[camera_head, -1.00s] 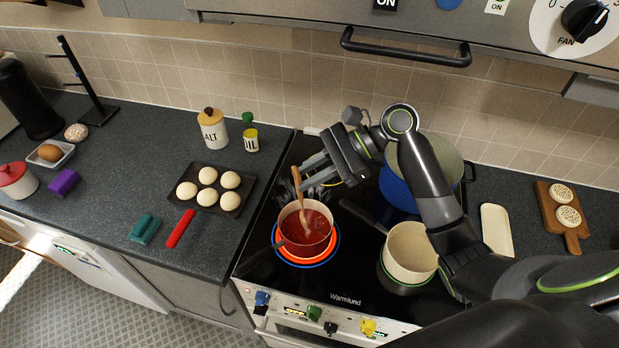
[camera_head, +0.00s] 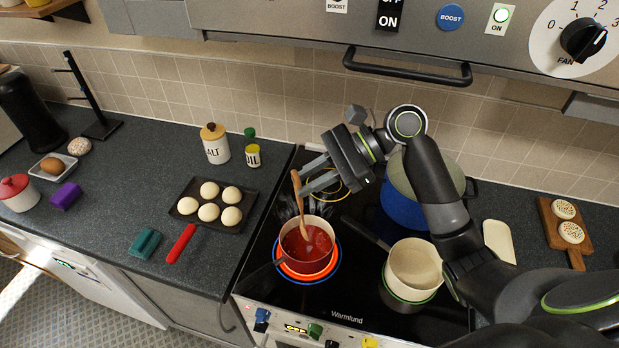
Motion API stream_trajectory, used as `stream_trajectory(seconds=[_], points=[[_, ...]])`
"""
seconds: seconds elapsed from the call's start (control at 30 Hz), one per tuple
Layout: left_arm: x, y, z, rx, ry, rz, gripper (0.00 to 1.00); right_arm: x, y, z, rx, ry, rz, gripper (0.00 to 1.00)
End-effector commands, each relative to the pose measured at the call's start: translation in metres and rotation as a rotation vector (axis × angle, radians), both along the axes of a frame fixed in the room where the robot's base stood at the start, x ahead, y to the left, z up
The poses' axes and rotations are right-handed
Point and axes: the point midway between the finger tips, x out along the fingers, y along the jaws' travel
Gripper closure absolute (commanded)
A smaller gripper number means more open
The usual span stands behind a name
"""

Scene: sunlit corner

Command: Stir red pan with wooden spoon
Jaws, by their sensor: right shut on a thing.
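The red pan (camera_head: 308,262) with red sauce in it stands on a glowing ring at the front left of the black hob. Its dark handle points to the lower left. My right gripper (camera_head: 305,178) is above and behind the pan, shut on the upper part of the wooden spoon (camera_head: 299,192). The spoon is nearly upright, and its lower end reaches into the sauce. My left gripper is not in view.
A cream saucepan (camera_head: 413,266) stands right of the red pan, its dark handle pointing up-left. A blue pot (camera_head: 402,207) stands behind it, partly hidden by my arm. A tray of pale buns (camera_head: 187,219) lies left of the hob. A range hood (camera_head: 300,22) hangs above.

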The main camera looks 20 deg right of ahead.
Motion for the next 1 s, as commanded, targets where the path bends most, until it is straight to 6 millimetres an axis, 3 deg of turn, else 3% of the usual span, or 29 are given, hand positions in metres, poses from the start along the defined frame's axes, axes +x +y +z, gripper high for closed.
stream_trajectory(seconds=[0.47, 1.0], points=[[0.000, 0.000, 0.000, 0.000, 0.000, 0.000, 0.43, 0.000, 0.000, 0.000, 0.000, 0.000, 0.000, 1.00], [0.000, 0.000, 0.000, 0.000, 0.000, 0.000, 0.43, 0.000, 0.000, 0.047, 0.000, -0.003, 0.001, 1.00]])
